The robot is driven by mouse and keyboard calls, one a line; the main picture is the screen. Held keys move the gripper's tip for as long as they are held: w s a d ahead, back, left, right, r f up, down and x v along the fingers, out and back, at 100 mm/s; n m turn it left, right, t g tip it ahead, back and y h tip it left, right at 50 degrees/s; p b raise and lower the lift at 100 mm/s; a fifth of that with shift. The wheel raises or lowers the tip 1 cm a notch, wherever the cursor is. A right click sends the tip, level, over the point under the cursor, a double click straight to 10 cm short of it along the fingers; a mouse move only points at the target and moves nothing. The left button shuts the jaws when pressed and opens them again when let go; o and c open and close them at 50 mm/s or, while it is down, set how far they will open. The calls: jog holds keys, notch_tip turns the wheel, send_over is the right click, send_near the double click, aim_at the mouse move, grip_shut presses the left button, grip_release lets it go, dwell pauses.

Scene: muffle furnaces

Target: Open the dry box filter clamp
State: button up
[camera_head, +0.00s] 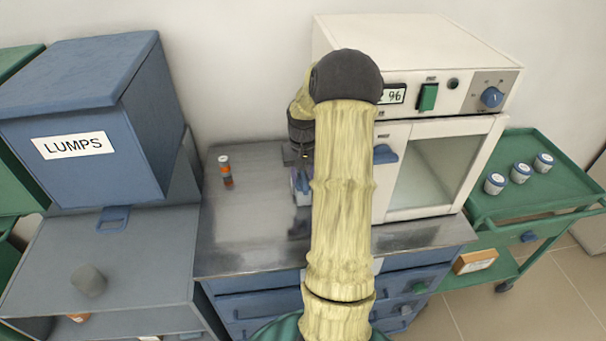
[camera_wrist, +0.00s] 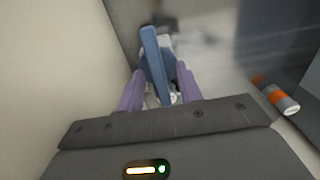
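The dry box (camera_head: 410,45) is the cream cabinet with a glass door and a small display, on the metal-topped bench. In the wrist view, a blue lever (camera_wrist: 152,50) on a whitish fitting, which looks like the filter clamp, stands beside a pale wall. My gripper (camera_wrist: 160,72) has its two purple fingers apart, one on each side of the lever. A small gap shows at the right finger; contact on the left cannot be told. In the head view my arm hides the clamp and most of my gripper (camera_head: 301,182), low at the dry box's left side.
A blue LUMPS bin (camera_head: 90,125) is at left. A green cart (camera_head: 500,205) with white jars is at right. The bench's left front is clear.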

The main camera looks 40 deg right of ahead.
jog(key=shift+s, duration=0.1)
grip_shut()
jog(key=shift+m, duration=0.4)
jog(key=m+p, duration=0.1)
jog(key=m, duration=0.2)
jog(key=shift+r+m, duration=0.15)
jog(key=shift+m, duration=0.15)
jog(key=m+p, duration=0.2)
jog(key=m, duration=0.2)
jog(key=shift+m, duration=0.3)
jog(key=m+p, duration=0.2)
jog(key=m, duration=0.3)
jog(key=shift+d+p, duration=0.1)
jog(key=shift+p, duration=0.2)
jog(key=shift+m+p, duration=0.8)
jog(key=shift+m, duration=1.1)
